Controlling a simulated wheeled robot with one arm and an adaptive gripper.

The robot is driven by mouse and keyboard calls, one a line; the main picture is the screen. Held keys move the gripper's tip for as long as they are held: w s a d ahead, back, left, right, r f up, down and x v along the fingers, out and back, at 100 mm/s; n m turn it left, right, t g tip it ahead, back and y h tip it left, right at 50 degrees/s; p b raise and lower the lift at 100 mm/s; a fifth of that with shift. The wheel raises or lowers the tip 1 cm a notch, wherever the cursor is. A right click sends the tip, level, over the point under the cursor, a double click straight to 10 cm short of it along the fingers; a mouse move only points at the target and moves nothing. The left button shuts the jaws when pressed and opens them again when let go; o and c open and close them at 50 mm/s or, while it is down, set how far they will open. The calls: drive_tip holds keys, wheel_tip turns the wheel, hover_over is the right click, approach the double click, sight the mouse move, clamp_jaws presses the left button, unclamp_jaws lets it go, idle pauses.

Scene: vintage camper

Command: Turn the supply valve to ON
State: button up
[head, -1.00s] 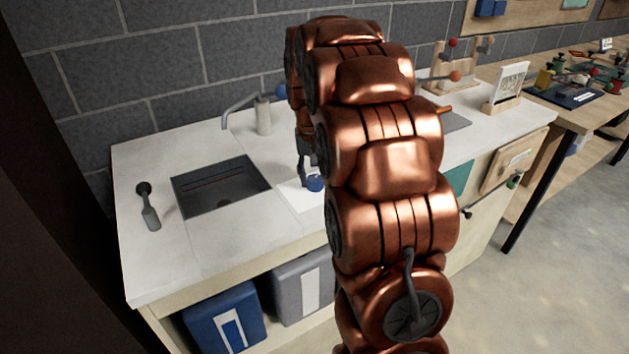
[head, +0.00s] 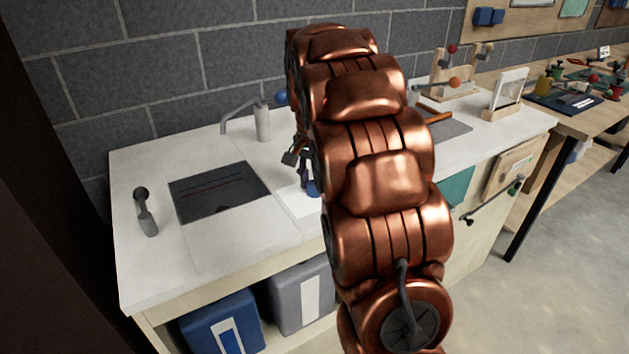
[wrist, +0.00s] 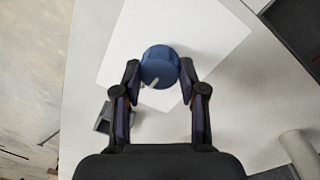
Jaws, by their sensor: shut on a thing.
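The supply valve's round blue knob (wrist: 160,66) shows in the wrist view over a white plate (wrist: 115,62) on the counter. A pale pointer on the knob aims to the lower left. My gripper (wrist: 160,75) has one fingertip on each side of the knob and is shut on it. In the head view, the knob (head: 313,188) is partly hidden by my arm, with my gripper (head: 307,180) down at it. Part of the white plate (head: 295,202) shows there. No ON or OFF lettering can be read.
A sink (head: 218,192) is left of the plate, with a faucet (head: 263,122) behind it. A grey lever (head: 146,215) stands at the counter's left end. A wooden-based rack (head: 508,92) stands at the right. The front left counter is clear.

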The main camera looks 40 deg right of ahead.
sight(312, 182)
idle(0.4)
drive_tip(key=o, duration=1.2)
drive_tip(key=shift+c, duration=0.2)
drive_tip(key=shift+r, duration=0.1)
wheel_tip(312, 182, up, 12)
drive_tip(key=shift+w, duration=0.3)
drive_tip(key=shift+a, duration=0.15)
